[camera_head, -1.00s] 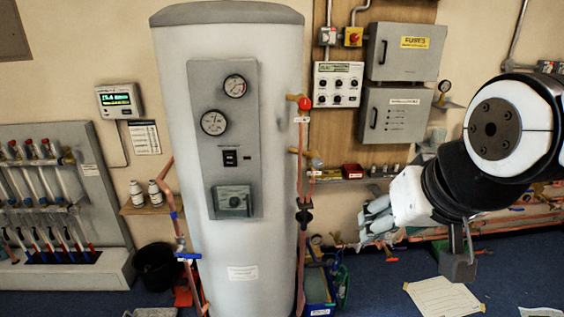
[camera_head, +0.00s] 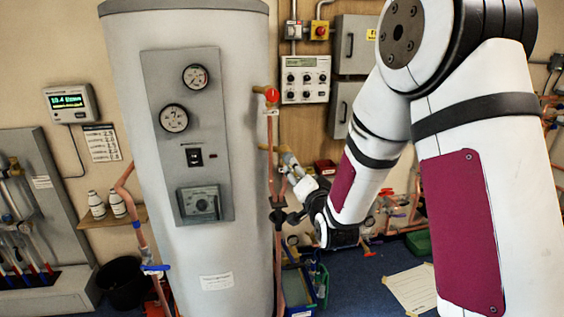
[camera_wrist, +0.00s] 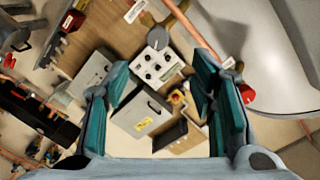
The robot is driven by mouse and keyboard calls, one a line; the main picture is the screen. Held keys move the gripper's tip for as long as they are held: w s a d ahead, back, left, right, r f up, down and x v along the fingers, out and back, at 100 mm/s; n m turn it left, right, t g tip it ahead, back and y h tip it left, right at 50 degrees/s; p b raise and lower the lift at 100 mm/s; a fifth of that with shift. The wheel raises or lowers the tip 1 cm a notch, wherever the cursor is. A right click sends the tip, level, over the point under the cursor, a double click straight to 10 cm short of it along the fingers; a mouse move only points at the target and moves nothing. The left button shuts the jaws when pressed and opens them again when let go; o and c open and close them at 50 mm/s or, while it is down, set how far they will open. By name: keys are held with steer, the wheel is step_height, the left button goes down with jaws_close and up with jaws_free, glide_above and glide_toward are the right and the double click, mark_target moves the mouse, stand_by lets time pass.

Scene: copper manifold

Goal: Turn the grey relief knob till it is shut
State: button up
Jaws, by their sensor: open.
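The grey relief knob (camera_wrist: 158,38) shows in the wrist view at upper centre, beside a brass fitting (camera_wrist: 179,12), and lies between the lines of my fingers but beyond their tips. In the head view the knob (camera_head: 284,150) is small, on the brass fitting at the tank's right side. My gripper (camera_head: 292,172) is close to it there, and contact cannot be told. My gripper (camera_wrist: 160,95) is open, its teal finger pads apart with nothing between them. The knob's turn position is too small to read.
The white tank (camera_head: 215,255) stands left of my gripper. A red knob (camera_head: 272,95) sits above the grey one; in the wrist view the red knob (camera_wrist: 247,93) is near my right finger. Copper pipe (camera_head: 279,260) runs below. A white control box (camera_head: 305,80) hangs behind.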

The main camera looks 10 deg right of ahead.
mark_target(290, 160)
steer(key=shift+m+t, duration=0.4)
steer(key=shift+t, duration=0.1)
steer(key=w, duration=0.4)
steer(key=w+f, duration=0.1)
steer(key=w, duration=0.9)
steer(key=shift+w+f, duration=0.25)
steer(key=c, duration=1.2)
